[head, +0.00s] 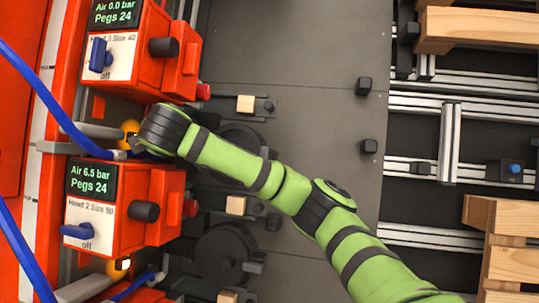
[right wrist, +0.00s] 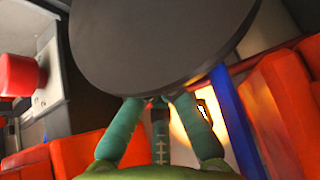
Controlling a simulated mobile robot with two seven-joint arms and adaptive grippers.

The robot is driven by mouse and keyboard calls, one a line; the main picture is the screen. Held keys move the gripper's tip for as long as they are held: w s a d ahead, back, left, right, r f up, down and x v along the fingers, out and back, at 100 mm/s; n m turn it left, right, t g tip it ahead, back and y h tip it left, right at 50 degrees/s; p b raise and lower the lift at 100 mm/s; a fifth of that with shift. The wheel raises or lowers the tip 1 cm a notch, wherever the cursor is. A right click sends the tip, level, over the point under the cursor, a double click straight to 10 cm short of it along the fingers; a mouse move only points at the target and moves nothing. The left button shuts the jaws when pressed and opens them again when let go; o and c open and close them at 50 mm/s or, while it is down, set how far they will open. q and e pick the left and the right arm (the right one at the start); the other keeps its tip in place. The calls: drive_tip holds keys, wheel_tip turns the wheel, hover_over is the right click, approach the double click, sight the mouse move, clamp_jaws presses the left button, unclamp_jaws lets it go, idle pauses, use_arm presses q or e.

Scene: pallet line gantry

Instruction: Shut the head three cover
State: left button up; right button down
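The head three unit (head: 130,50) is an orange box at the top left of the head view, with a display reading Air 0.0 bar, Pegs 24. Its blue handle (head: 100,55) stands upright above the word off. I cannot make out for certain which part is its cover. My right arm reaches in from the lower right, and its wrist is just below this unit. In the right wrist view a large dark disc (right wrist: 160,45) fills the top. My right gripper (right wrist: 157,99) has its fingertips at the disc's lower edge, partly hidden, so its grip is unclear. My left gripper is out of view.
The head two unit (head: 115,215) stands below, reading Air 6.5 bar, with its blue handle (head: 78,231) lying level. Blue hoses (head: 50,105) run close to my wrist. A red button (right wrist: 18,75) shows in the wrist view. The grey plate (head: 300,60) is largely clear.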

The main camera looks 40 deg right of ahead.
drive_tip(key=shift+s+d+f, duration=0.1)
drive_tip(key=shift+d+f, duration=0.05)
drive_tip(key=shift+f, duration=0.05)
idle(0.5)
drive_tip(key=shift+s+d+r+b, duration=0.1)
drive_tip(key=shift+s+d+b, duration=0.1)
drive_tip(key=shift+s+d, duration=0.4)
drive_tip(key=shift+s+d+r+b, duration=0.15)
drive_tip(key=shift+s+d, duration=0.2)
drive_tip(key=shift+s, duration=0.5)
drive_tip(key=shift+s+d+b, duration=0.2)
drive_tip(key=shift+s+d, duration=0.3)
drive_tip(key=shift+s, duration=0.2)
drive_tip(key=shift+s+d+f, duration=0.2)
drive_tip(key=shift+s+d, duration=1.1)
drive_tip(key=shift+d, duration=0.25)
